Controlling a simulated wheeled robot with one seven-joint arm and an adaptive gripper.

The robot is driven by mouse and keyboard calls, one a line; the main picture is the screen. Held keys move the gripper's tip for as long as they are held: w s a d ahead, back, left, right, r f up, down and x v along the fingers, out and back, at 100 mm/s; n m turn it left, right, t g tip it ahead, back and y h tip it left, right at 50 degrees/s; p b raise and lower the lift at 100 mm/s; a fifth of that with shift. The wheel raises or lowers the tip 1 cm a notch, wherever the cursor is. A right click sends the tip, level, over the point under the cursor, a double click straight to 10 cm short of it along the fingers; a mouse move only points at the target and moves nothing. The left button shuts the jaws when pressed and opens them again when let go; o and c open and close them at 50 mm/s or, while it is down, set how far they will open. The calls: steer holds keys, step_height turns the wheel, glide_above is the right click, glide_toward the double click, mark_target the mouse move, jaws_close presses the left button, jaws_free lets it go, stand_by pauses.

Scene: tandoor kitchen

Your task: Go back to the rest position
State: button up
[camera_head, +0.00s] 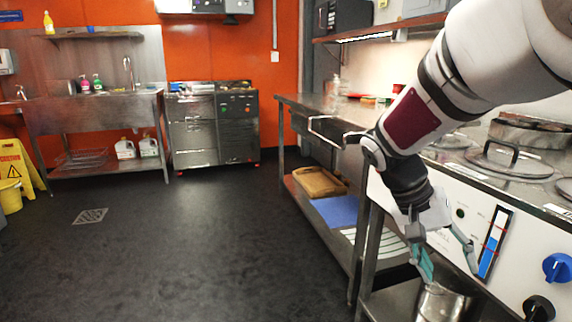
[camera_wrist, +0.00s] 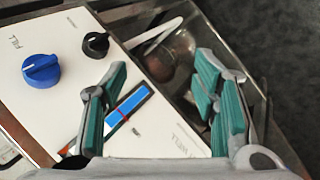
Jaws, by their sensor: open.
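My gripper (camera_head: 448,262) hangs low in front of the white control panel (camera_head: 462,205) of the cooking unit in the head view. In the wrist view my gripper (camera_wrist: 170,100) shows its two teal-padded fingers spread apart with nothing between them. Behind the fingers, the wrist view shows the panel with a blue knob (camera_wrist: 41,70), a black knob (camera_wrist: 96,44) and a blue gauge strip (camera_wrist: 128,108). My arm reaches in from the upper right of the head view.
A metal pot (camera_head: 440,304) stands low below my gripper. A steel table (camera_head: 318,106) with a lower shelf holding a wooden board (camera_head: 318,182) and a blue board (camera_head: 338,210) is beside my arm. Lidded pots (camera_head: 500,158) sit on the unit's top.

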steer(key=s+a+r+n+t+y, duration=0.1)
steer(key=s+a+n+y, duration=0.3)
steer(key=s, duration=1)
steer(key=s+a+r+n+t+y, duration=0.15)
steer(key=s+a, duration=0.35)
steer(key=s, duration=0.8)
step_height(320, 180, up, 33)
steer(key=t+p, duration=0.4)
steer(key=p, duration=2.8)
steer(key=shift+r+n+y, duration=0.2)
steer(key=shift+n+y, duration=0.15)
steer(key=shift+n, duration=0.1)
